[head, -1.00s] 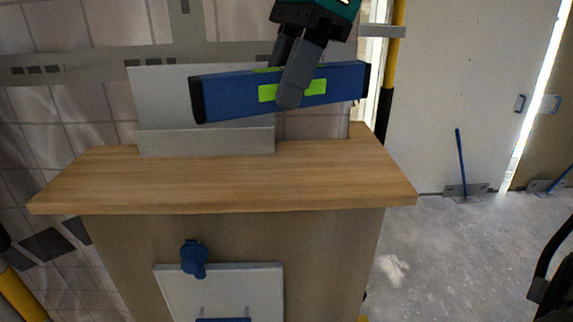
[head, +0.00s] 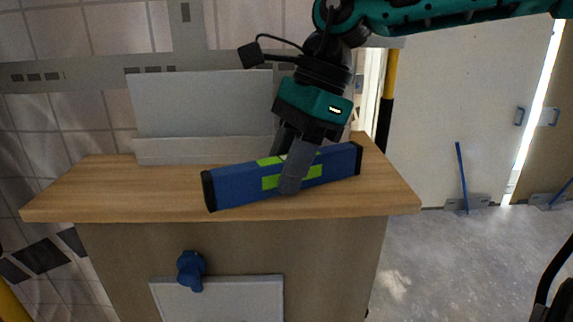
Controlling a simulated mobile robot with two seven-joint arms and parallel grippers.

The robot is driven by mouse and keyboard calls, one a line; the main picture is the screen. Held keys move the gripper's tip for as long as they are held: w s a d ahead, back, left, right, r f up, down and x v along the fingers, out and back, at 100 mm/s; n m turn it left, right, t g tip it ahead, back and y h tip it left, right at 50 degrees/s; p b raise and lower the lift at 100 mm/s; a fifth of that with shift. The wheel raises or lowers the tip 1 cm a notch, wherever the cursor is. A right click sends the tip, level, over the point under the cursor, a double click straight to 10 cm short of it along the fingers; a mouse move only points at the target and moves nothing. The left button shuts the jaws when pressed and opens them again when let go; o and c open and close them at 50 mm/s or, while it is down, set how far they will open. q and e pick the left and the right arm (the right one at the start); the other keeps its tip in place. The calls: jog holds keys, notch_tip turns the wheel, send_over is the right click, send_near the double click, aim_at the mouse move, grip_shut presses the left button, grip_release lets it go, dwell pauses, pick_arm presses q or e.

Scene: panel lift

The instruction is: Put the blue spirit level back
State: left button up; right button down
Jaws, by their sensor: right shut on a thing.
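The blue spirit level (head: 236,185) has black end caps and green patches at its middle. It is tilted, its left end lower in the picture than its right. My right gripper (head: 287,178) is shut on it near the middle, one finger in front. The level is over the wooden worktop (head: 110,190), close to its surface; I cannot tell if it touches. A grey sheet-metal holder or ledge (head: 200,105) stands at the back of the worktop, behind the level. My left gripper is not in view.
Below the worktop is a cabinet with a pale panel (head: 220,300) and a blue knob (head: 191,270). A yellow and black post (head: 388,90) stands behind the right end. The worktop's left part is clear. Grey floor lies to the right.

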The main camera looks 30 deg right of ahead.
jog(key=shift+f, duration=0.2)
jog(key=c, duration=0.8)
grip_release()
jog(key=shift+r, duration=0.1)
jog(key=shift+c, duration=0.2)
jog(key=p+v, duration=0.2)
jog(key=v, duration=1)
jog(key=shift+a+r, duration=0.1)
jog(key=shift+r, duration=0.1)
